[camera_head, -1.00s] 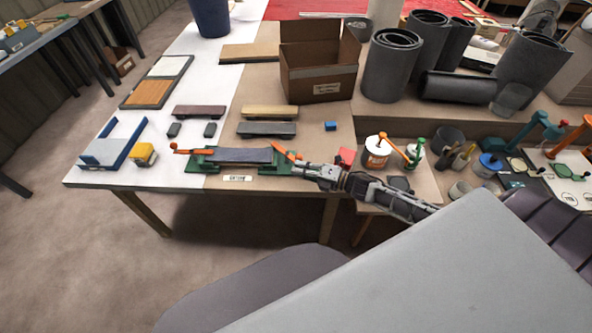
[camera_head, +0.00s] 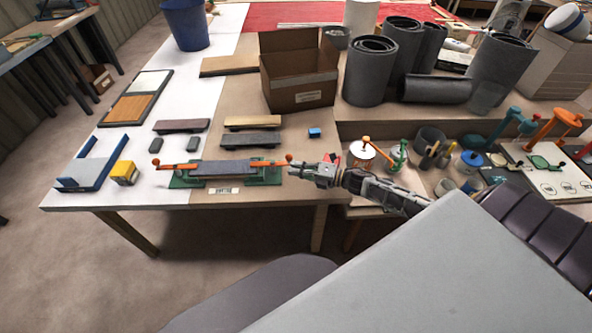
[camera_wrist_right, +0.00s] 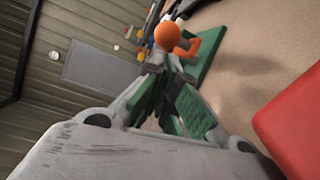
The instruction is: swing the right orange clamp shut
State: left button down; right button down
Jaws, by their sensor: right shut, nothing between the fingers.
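The green fixture (camera_head: 180,182) sits near the front edge of the table with a grey plank (camera_head: 224,168) in it. The right orange clamp (camera_head: 265,163) lies low, its arm reaching over the plank's right end and its ball knob pointing right. The left orange clamp (camera_head: 175,165) lies in a similar line at the other end. My right gripper (camera_head: 293,169) is shut and empty, right beside the right clamp's knob. In the right wrist view the orange knob (camera_wrist_right: 167,36) is just beyond the fingertips (camera_wrist_right: 170,78); contact cannot be told. My left gripper is out of view.
A red block (camera_head: 331,159) stands close behind my right gripper. A cardboard box (camera_head: 300,95), a small blue block (camera_head: 314,132) and loose planks (camera_head: 250,141) lie behind the fixture.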

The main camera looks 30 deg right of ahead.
jog(key=shift+v, duration=5.95)
